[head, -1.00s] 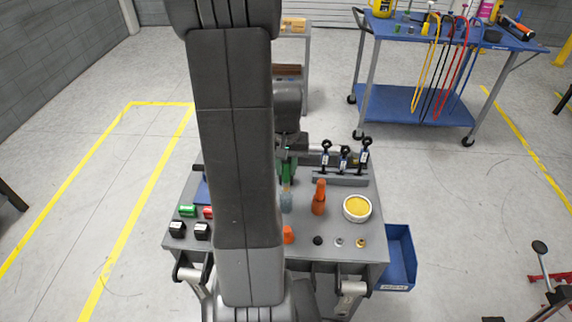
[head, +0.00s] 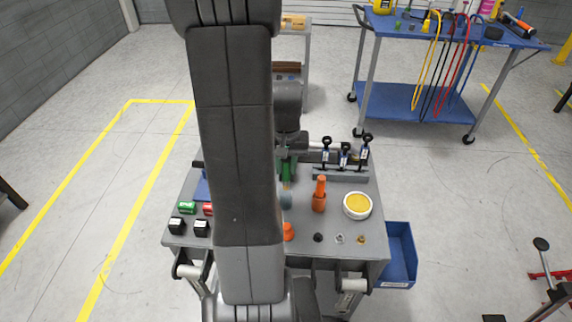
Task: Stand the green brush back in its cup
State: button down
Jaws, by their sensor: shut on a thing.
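The green brush (head: 287,166) is upright, just right of my arm, in the grip of my gripper (head: 288,157). My gripper is shut on its upper part, and my arm and wrist hide much of the jaws. A grey-blue cup (head: 286,200) stands on the grey cart top directly below the brush in the picture. The brush's lower end meets the cup's rim in this view. I cannot tell whether it is inside the cup or above it.
An orange bottle-like piece (head: 319,196) stands right of the cup. A white bowl (head: 357,206) with yellow contents is farther right. A grey clamp rack (head: 341,174) is behind them. An orange cone (head: 288,232) and small parts are in front. My arm hides the cart's left middle.

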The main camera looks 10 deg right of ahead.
aim_at(286, 181)
jog(key=shift+f, duration=0.1)
jog(key=shift+s+f+b, duration=0.15)
jog(key=shift+f+b, duration=1.65)
jog(key=shift+f, duration=0.3)
jog(key=c, duration=1.1)
grip_release()
jog(key=shift+w+r+p, duration=0.2)
jog(key=shift+r+p, duration=0.75)
jog(key=shift+r, duration=0.15)
jog(key=shift+s+r+p, duration=0.1)
jog(key=shift+r+p, duration=2.9)
jog(key=shift+r, duration=0.95)
